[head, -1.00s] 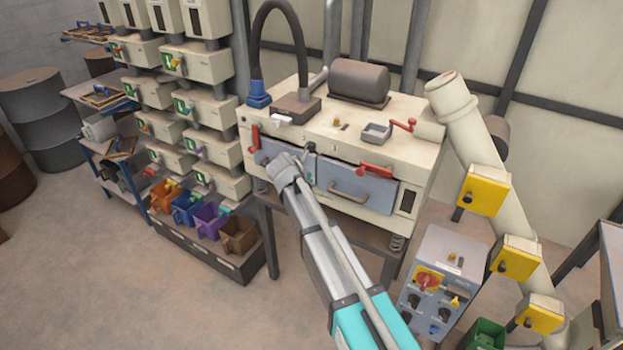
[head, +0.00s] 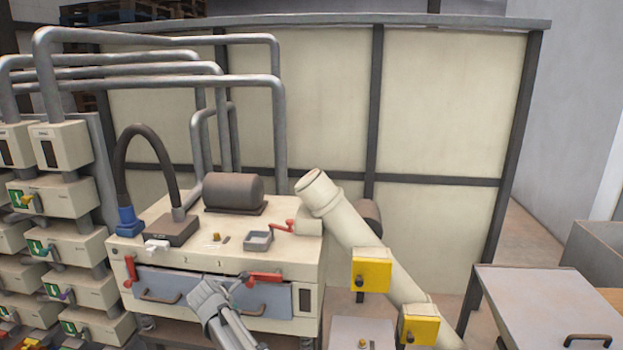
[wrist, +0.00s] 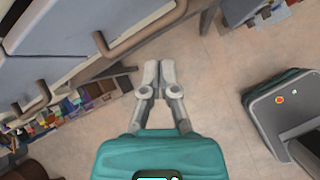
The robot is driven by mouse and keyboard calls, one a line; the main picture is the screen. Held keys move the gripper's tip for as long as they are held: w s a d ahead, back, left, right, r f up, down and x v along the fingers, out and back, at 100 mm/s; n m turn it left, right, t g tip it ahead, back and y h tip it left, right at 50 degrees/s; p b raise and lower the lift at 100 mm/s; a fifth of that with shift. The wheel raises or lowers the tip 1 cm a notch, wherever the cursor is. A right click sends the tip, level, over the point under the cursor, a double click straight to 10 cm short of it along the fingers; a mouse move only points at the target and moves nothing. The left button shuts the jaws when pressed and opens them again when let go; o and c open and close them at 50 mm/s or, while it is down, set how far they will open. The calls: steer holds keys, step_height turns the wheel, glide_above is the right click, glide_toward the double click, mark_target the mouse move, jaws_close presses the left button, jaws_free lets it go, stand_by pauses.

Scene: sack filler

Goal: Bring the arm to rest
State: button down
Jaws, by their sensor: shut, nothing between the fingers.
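My gripper (wrist: 159,73) points down over the bare floor in the wrist view, its two fingers together with nothing between them. In the head view my wrist and arm end come up from the bottom edge, in front of the cream machine (head: 305,262); the fingertips cannot be made out there. Two grey doors with brown handles are on the machine's front, the left door (head: 150,284) and the right door (head: 265,300). In the wrist view a handle (wrist: 140,37) shows to the upper left of the fingers, apart from them.
A cream slanted pipe (head: 345,225) with yellow boxes (head: 371,275) stands right of the machine. Open floor (wrist: 215,75) lies below my gripper.

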steer(key=s+d+f+m+g+b, duration=0.1)
steer(key=s+d+f+m+g, duration=0.15)
steer(key=d+m, duration=0.65)
steer(key=s+d+f+m+g+b, duration=0.1)
steer(key=s+d+f+m+g, duration=0.2)
steer(key=d, duration=1.1)
steer(key=s+d+f+m+g+y+b, duration=0.1)
steer(key=s+d+f+m+g+y, duration=0.1)
steer(key=s+d+m, duration=1)
steer(key=d+m, duration=0.4)
steer(key=shift+s+d+m, duration=0.2)
steer(key=shift+d+m, duration=0.1)
steer(key=shift+m, duration=0.1)
